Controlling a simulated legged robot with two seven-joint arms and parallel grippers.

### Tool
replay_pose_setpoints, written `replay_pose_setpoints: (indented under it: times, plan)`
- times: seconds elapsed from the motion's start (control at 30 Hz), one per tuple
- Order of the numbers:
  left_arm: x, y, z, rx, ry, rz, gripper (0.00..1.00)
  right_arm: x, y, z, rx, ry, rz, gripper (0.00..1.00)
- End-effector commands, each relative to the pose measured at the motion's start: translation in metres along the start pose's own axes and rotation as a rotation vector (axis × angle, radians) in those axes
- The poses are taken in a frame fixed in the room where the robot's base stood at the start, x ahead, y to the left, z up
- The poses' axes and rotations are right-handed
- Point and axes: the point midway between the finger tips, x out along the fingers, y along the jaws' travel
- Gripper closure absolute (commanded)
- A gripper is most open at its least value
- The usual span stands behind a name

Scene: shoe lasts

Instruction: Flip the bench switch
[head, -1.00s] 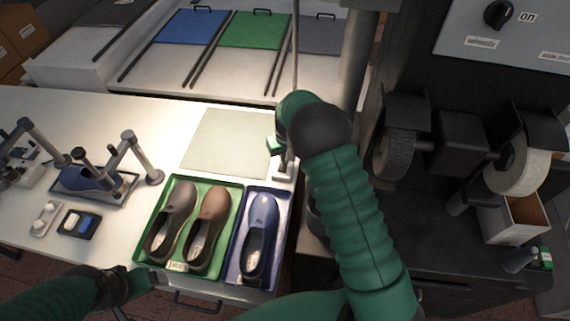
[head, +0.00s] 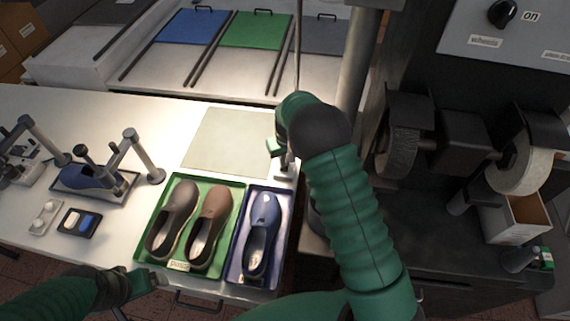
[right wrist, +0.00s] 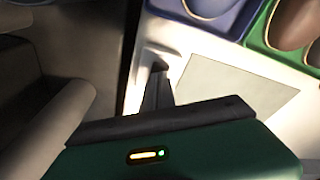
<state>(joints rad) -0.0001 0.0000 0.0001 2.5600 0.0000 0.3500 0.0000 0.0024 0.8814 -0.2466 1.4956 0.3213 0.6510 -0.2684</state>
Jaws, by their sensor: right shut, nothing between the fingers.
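A small black switch box (head: 80,221) with a blue and pale face lies on the white bench at the left, beside a pale block with round knobs. A black rotary knob (head: 502,13) marked "on" sits on the grey panel at the upper right. My right gripper (head: 285,166) is shut and empty over the bench's right end, by the pale mat, partly hidden by my arm. Its fingers also show in the right wrist view (right wrist: 158,85). My left gripper (head: 156,281) is at the bench's front edge, below the green tray; its jaw gap is unclear.
A green tray (head: 238,187) holds two brown shoes and a blue tray (head: 287,200) holds a blue one. A clamp stand (head: 153,170) rises near the switch box. A pale mat (head: 230,140) lies bare. Grinding wheels (head: 520,170) stand on the machine at right.

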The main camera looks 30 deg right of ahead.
Motion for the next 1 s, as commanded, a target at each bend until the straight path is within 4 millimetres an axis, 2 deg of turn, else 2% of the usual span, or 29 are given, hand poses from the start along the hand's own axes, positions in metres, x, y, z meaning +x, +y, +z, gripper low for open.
replay_pose_setpoints:
  times: [0.77, 1.0]
  plan:
    - [0.008, 0.0, 0.002, 0.0, 0.0, 0.0, 0.15, 0.012, 0.001, 0.002, 0.0, 0.0, -0.001, 1.0]
    - [-0.003, 0.0, -0.001, 0.0, 0.0, 0.0, 0.15, -0.001, 0.001, 0.0, 0.0, 0.001, -0.001, 1.0]
